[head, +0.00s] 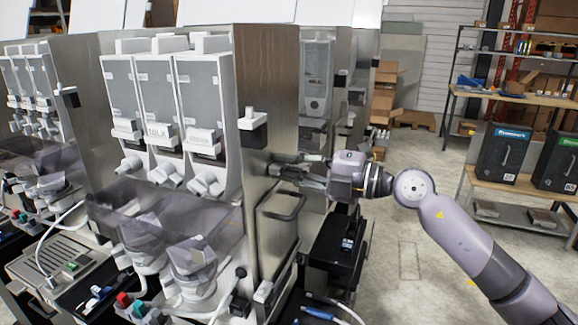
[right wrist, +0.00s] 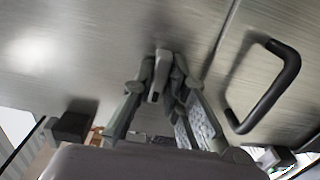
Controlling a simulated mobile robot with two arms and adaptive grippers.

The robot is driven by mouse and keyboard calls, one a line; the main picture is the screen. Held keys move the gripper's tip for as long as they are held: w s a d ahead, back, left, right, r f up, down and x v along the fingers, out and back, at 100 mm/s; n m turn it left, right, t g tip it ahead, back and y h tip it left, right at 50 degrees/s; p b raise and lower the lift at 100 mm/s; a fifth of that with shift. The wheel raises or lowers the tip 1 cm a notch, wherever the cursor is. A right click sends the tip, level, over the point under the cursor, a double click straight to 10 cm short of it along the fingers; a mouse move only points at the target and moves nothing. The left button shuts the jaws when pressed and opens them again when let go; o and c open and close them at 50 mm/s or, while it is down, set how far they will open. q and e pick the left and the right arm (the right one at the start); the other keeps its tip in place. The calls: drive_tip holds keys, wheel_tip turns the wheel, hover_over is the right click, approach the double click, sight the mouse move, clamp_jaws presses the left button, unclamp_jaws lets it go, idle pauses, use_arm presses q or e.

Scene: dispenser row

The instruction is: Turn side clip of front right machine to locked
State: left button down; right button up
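The front right machine (head: 264,75) has a brushed metal side panel. Its side clip (right wrist: 157,84) is a small grey lever that shows on the panel in the right wrist view. In the head view my gripper largely covers the clip. My right gripper (head: 292,170) is at this panel, with its fingers spread. In the right wrist view my right gripper (right wrist: 163,88) has one fingertip on each side of the clip. I cannot tell whether either finger touches it. The clip's setting is not clear. My left gripper is not in view.
A dark bar handle (right wrist: 270,88) stands out from the panel beside the clip. A black block (head: 253,132) sits higher on the machine's side. A black box (head: 338,245) stands below my gripper. Clear floor (head: 415,215) lies to the right, before a shelf with dark bins (head: 503,150).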

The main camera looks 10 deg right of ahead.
clamp_jaws()
drive_tip(key=shift+f, duration=0.1)
drive_tip(key=shift+w+d+f+n+b, duration=0.1)
drive_tip(key=shift+w+f+n+b, duration=0.1)
drive_tip(key=shift+n+b, duration=2.4)
drive_tip(key=shift+w+d+f+n+b, duration=0.1)
drive_tip(key=shift+w+f+n+b, duration=0.1)
drive_tip(key=shift+n+b, duration=2.4)
drive_tip(key=shift+w+d+f+n+b, duration=0.15)
drive_tip(key=shift+n+b, duration=1.25)
drive_tip(key=shift+n, duration=2.4)
